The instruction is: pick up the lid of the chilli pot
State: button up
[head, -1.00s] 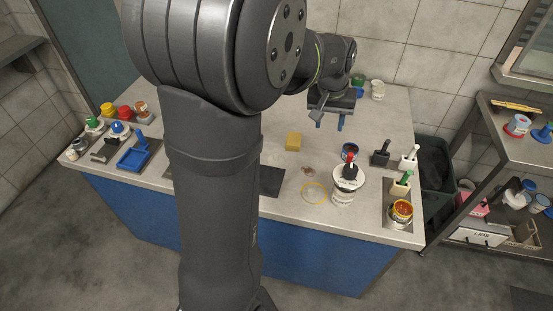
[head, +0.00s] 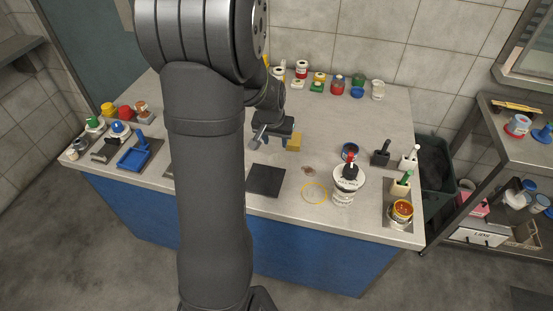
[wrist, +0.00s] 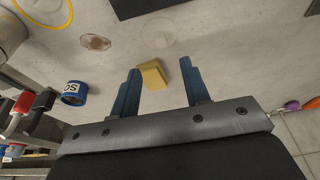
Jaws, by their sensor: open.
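No label that I can read as chilli shows. A white pot (head: 343,195) with dark lettering stands at the front right of the counter. My gripper (head: 275,143) is open and empty over the middle of the counter, left of the white pot. In the wrist view its blue fingers (wrist: 160,67) are apart, with a yellow sponge (wrist: 153,75) seen between them.
The yellow sponge (head: 294,142) lies beside my gripper. A dark mat (head: 266,180), a yellow ring (head: 314,192) and a brown spill (head: 308,170) lie in front. Several small containers line the back.

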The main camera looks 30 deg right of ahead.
aim_at(276, 155)
jog(key=shift+a+x, duration=0.2)
jog(key=shift+x, duration=4.1)
grip_shut()
